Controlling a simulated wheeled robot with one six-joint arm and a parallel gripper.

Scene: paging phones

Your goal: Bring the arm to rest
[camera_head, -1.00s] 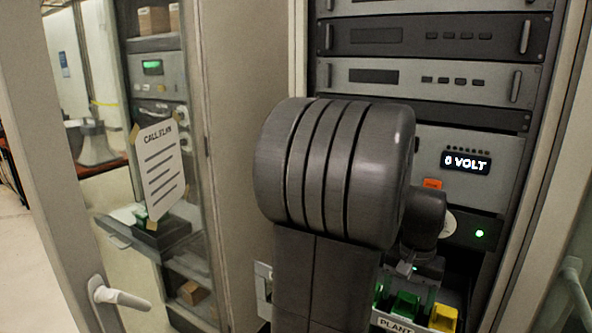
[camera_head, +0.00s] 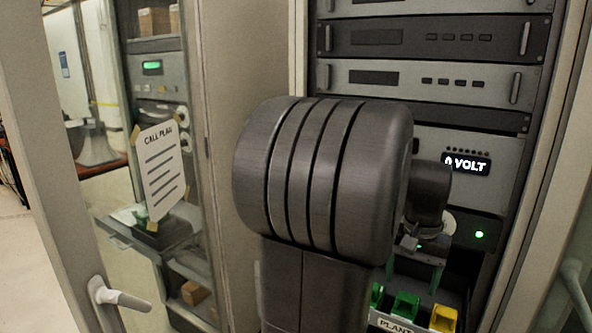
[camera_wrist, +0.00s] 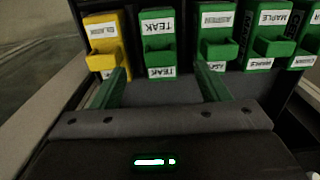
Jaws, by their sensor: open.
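My gripper shows in the wrist view (camera_wrist: 163,78) with its two green fingers spread and nothing between them. Beyond the fingertips stand a yellow unit (camera_wrist: 105,38), a green unit labelled TEAK (camera_wrist: 158,42) and further green units, one labelled MAPLE (camera_wrist: 270,40). The fingers appear apart from the units. In the head view my gripper (camera_head: 414,272) is small, in front of the rack and above the row of green and yellow units. My big dark arm link hides part of the wrist and the left of that row.
The rack (camera_head: 425,78) has several panels with handles and a display reading 0 VOLT (camera_head: 466,164). A glass-fronted cabinet door with a CALL PLAN sheet (camera_head: 162,170) and a handle (camera_head: 118,297) stands at the left. Pale floor shows at the far left.

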